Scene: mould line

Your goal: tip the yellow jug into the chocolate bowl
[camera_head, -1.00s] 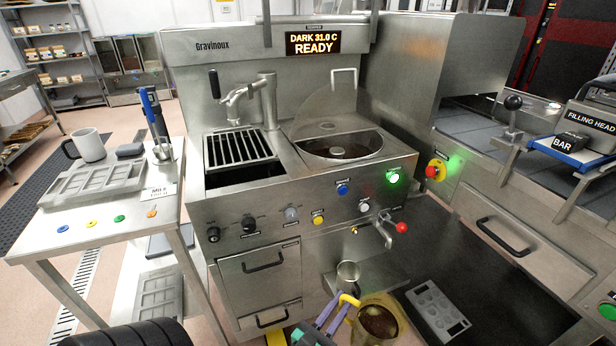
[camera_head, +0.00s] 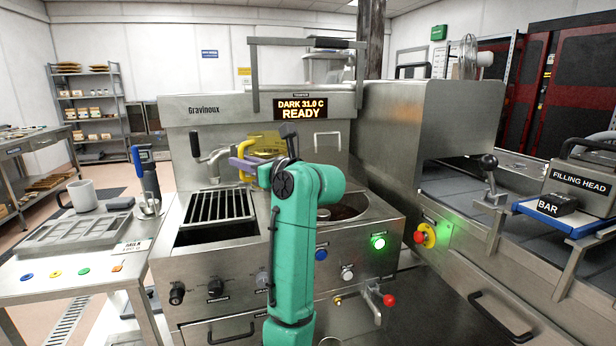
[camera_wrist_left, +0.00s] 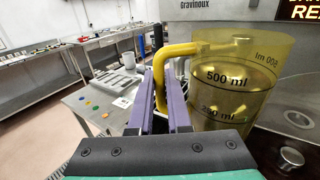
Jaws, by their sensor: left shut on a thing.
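My left gripper (camera_head: 246,164) is shut on the handle of the yellow jug (camera_head: 264,141), above the back of the machine, left of the bowl. In the left wrist view the purple fingers (camera_wrist_left: 161,100) are on either side of the yellow handle. The see-through jug (camera_wrist_left: 232,80) is about upright there, with dark contents up to roughly the 500 ml mark. The chocolate bowl (camera_head: 347,211) is set in the machine top, with dark chocolate inside; my green arm hides its left part. My right gripper is out of view.
A black grate (camera_head: 220,207) and a metal spout (camera_head: 212,158) are left of the bowl. A metal frame (camera_head: 307,42) rises over the display. The side table (camera_head: 75,262) holds a mould and a mug (camera_head: 82,195). A tall steel housing (camera_head: 448,115) stands right.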

